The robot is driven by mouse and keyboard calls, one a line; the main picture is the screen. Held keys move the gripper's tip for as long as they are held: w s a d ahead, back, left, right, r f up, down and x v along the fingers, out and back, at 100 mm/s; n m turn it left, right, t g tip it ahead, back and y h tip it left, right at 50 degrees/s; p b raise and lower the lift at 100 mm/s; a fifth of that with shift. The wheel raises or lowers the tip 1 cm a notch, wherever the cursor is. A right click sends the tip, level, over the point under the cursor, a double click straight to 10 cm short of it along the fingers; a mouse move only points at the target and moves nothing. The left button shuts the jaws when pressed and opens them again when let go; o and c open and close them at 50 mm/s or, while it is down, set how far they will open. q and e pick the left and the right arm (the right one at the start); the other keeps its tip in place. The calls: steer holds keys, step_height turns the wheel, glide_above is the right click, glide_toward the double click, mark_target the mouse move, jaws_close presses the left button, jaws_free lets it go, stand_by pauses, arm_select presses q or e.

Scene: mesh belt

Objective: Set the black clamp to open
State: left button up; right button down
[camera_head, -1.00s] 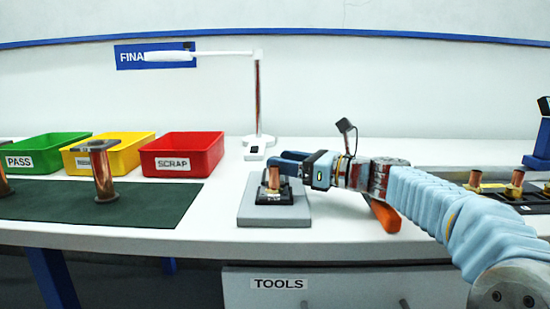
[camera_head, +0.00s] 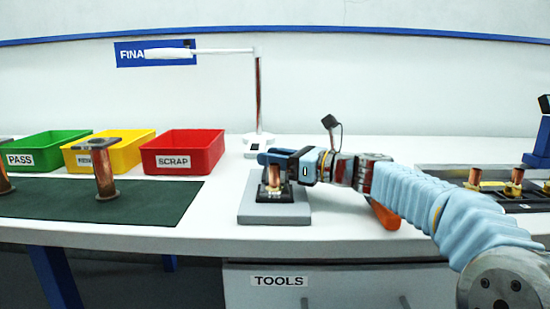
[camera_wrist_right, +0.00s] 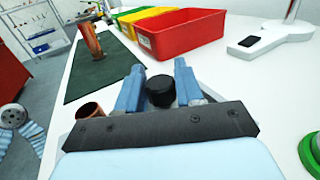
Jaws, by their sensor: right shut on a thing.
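The black clamp shows in the right wrist view as a round black knob (camera_wrist_right: 160,92) between the two blue fingers. In the head view, a black fixture (camera_head: 287,194) holding an upright copper piece (camera_head: 273,176) stands on a grey block (camera_head: 252,214). The knob itself is hidden there by my gripper. My right gripper (camera_head: 268,157) reaches in from the right over the back of the fixture. In the wrist view, the right gripper (camera_wrist_right: 158,72) is shut on the knob. Whether the clamp is open or closed cannot be told.
Green (camera_head: 28,167), yellow (camera_head: 132,153) and red (camera_head: 206,156) bins stand at the back left, behind a dark green mat (camera_head: 150,212) bearing a copper spool (camera_head: 103,172). A white lamp (camera_head: 259,138) stands behind the block. An orange-handled tool (camera_head: 385,216) lies under my arm.

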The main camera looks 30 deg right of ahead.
steer(key=shift+w+d+r+p, duration=0.15)
steer(key=shift+w+d+p, duration=0.15)
steer(key=shift+w+p, duration=0.2)
steer(key=shift+w+d+r+p, duration=0.1)
steer(key=shift+w+d+p, duration=0.15)
steer(key=shift+w+p, duration=0.25)
steer(key=shift+d+f, duration=0.1)
steer(key=shift+d, duration=0.1)
steer(key=c, duration=0.8)
jaws_free()
steer(key=shift+w+f, duration=0.15)
steer(key=b+v, duration=0.1)
steer(key=v, duration=1.2)
steer(key=shift+s+d+b, duration=0.25)
steer(key=shift+s+b, duration=0.05)
